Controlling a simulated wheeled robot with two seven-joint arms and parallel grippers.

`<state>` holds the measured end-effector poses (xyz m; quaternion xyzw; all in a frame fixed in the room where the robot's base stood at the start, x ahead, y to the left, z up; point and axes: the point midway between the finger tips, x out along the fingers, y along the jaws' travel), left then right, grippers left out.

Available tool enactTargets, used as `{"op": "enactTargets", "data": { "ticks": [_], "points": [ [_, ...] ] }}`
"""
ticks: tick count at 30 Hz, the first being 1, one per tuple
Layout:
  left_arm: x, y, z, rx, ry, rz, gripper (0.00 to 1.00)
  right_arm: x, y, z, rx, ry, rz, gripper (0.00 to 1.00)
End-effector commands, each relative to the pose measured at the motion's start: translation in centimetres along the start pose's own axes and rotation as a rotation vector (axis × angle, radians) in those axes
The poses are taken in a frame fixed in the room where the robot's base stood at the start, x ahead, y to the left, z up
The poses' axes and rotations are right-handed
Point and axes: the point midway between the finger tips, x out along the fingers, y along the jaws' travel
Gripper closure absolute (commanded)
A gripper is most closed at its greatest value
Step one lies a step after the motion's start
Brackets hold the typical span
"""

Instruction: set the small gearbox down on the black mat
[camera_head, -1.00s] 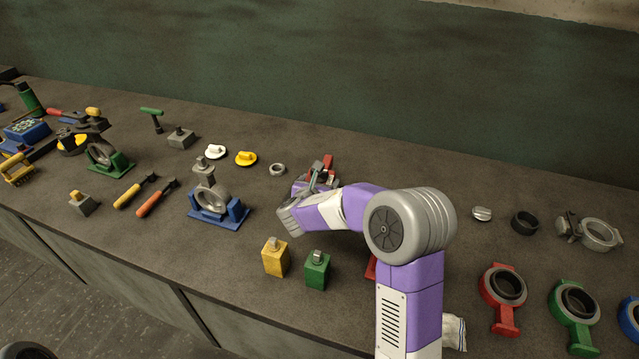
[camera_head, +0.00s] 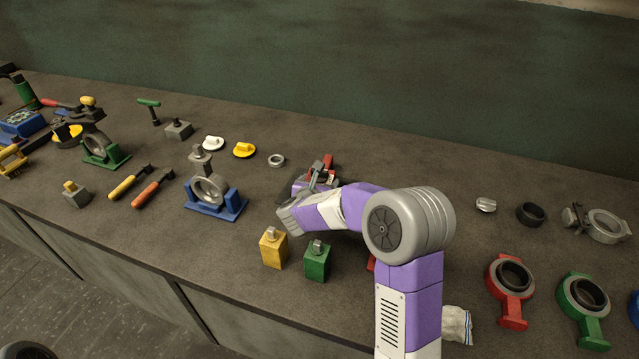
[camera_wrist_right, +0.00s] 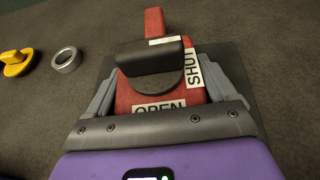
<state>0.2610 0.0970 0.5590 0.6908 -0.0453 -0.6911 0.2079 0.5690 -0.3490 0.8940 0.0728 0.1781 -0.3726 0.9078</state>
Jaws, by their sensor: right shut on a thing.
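The small gearbox is a red body (camera_wrist_right: 153,24) with a black knob and white OPEN and SHUT labels, seen close up in the right wrist view. In the head view only a bit of its red (camera_head: 328,161) shows behind my right arm. My right gripper (camera_wrist_right: 168,88) is shut on it, with grey fingers on both sides. The black mat (camera_wrist_right: 232,62) shows as a dark square around and beneath the gearbox. I cannot tell whether the gearbox touches it. My left gripper is not in view.
A grey ring (camera_head: 276,160) and a yellow knob (camera_head: 244,150) lie left of the gearbox. Yellow (camera_head: 273,250) and green (camera_head: 317,263) blocks stand in front of my right arm. A blue-based casting (camera_head: 213,193) stands to the left. The bench behind the arm is clear.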

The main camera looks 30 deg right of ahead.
Motion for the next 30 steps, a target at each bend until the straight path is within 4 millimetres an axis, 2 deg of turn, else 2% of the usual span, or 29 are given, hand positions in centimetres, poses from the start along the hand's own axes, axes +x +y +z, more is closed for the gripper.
{"op": "enactTargets", "data": {
  "ticks": [8, 9, 12, 20, 23, 30],
  "points": [
    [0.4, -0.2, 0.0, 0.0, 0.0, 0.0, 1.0, 0.1, 0.1, -0.1, 0.002, -0.006, 0.001, 0.96],
    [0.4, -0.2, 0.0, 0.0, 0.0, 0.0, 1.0, 0.1, 0.0, -0.1, 0.002, -0.006, 0.001, 0.14],
    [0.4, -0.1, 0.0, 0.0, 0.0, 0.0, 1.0, 0.1, 0.0, -0.1, 0.002, -0.005, 0.001, 0.0],
    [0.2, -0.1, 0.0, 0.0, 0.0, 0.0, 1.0, 0.1, 0.0, -0.2, -0.001, 0.003, 0.0, 0.0],
    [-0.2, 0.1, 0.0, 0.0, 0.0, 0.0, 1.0, -0.3, 0.0, 0.8, 0.001, 0.001, 0.0, 0.0],
    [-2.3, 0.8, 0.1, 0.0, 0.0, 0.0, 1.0, -2.2, 0.0, 5.4, 0.003, -0.004, 0.002, 0.0]
  ]
}}
